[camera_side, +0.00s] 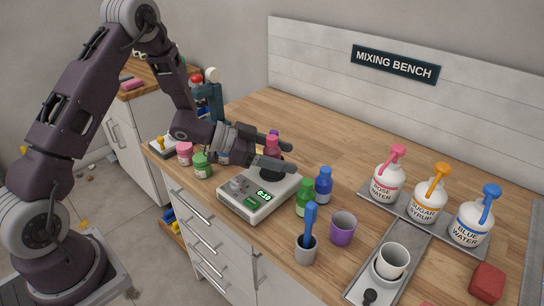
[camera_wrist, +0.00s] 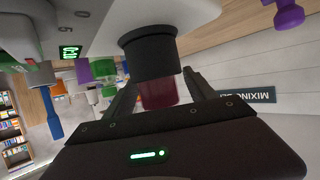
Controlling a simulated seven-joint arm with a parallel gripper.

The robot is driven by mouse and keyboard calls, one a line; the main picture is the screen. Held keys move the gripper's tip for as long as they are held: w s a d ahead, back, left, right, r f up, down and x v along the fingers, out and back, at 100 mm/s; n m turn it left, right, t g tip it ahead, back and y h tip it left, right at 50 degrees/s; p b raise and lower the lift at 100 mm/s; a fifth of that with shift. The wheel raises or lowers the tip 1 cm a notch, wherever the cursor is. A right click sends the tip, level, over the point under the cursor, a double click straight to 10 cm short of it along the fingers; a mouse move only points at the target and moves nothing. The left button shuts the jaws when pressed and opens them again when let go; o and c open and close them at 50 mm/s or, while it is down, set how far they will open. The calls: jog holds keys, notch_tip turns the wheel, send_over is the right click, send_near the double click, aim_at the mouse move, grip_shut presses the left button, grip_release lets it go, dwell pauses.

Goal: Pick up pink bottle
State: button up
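A dark pink bottle (camera_side: 272,146) stands on the black round plate (camera_side: 268,172) of the white scale-like device. It also shows in the wrist view as a dark red-pink body (camera_wrist: 158,95) against the black plate (camera_wrist: 148,52). My gripper (camera_side: 288,155) is level with the bottle, one finger on each side of it. In the wrist view the fingers (camera_wrist: 160,84) stand apart, with some gap beside the bottle. The near finger hides the bottle's lower part in the side view. A smaller pink jar (camera_side: 185,153) stands to the left on the counter.
A green jar (camera_side: 202,166) stands left of the device (camera_side: 258,199). Green (camera_side: 304,198) and blue (camera_side: 323,186) bottles stand close on its right, with a purple cup (camera_side: 342,228) beyond. Pump bottles (camera_side: 388,181) stand on a tray at right. Bare counter (camera_side: 335,150) lies behind.

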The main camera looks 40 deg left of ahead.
grip_shut()
jog(key=r, duration=0.9)
jog(key=shift+s+a+r, duration=0.15)
jog(key=shift+s+r, duration=0.05)
jog(key=shift+r, duration=0.1)
jog(key=s+a+n+t+y, duration=0.3)
jog(key=s+a+n+y, duration=0.2)
jog(key=s+a, duration=0.1)
jog(key=shift+s+r, duration=0.45)
jog(key=shift+s, duration=0.2)
